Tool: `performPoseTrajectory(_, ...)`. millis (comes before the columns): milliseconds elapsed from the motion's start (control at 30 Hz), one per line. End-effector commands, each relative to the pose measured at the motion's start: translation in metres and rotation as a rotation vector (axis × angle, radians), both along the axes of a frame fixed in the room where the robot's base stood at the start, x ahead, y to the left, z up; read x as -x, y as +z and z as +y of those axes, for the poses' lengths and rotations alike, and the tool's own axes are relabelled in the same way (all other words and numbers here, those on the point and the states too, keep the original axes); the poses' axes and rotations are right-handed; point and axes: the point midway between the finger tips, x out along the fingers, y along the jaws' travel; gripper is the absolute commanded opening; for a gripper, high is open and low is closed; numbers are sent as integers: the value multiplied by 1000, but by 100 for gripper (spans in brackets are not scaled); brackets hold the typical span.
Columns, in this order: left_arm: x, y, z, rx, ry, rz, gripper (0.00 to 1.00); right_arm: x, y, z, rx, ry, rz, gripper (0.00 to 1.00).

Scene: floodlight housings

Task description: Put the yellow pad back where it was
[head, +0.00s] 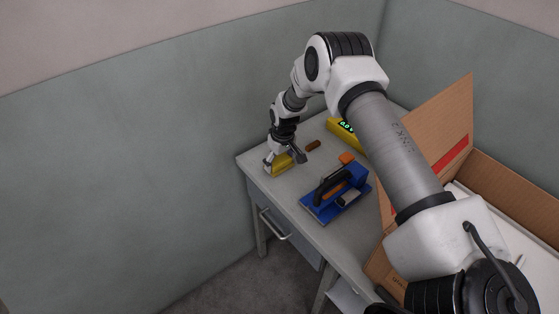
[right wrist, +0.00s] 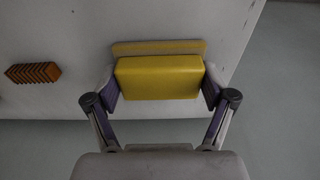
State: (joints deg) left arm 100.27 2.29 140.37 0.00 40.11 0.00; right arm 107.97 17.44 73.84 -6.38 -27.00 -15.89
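The yellow pad (right wrist: 160,78) is a block seen between the two fingers of my right gripper (right wrist: 160,85) in the right wrist view. The fingers touch its two short sides, so the gripper is shut on it. A flat, duller yellow strip (right wrist: 158,47) shows just behind the pad on the light table top; I cannot tell whether the pad touches it. In the head view, the right gripper (head: 279,161) and the pad (head: 281,167) are at the table's left corner, and the fingers partly cover the pad. My left gripper is not in view.
On the grey table (head: 262,189) are a ribbed brown piece (head: 313,146), a blue fixture (head: 323,207) with a black handle, and a yellow device (head: 340,126) with a green display. An open cardboard box (head: 455,113) is at right. Walls stand behind the table.

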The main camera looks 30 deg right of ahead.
Motion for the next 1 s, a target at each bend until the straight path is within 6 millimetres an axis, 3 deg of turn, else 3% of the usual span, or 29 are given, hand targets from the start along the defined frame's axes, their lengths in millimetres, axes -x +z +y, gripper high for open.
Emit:
performPoseTrajectory(467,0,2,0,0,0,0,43,0,6,0,0,0,-1,100)
performPoseTrajectory(567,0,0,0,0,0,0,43,1,21,0,-1,0,-2,100)
performPoseTrajectory(900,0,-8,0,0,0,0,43,12,103,-1,-1,0,-3,100)
performPoseTrajectory(1000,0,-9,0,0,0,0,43,14,116,-1,-1,0,-1,100)
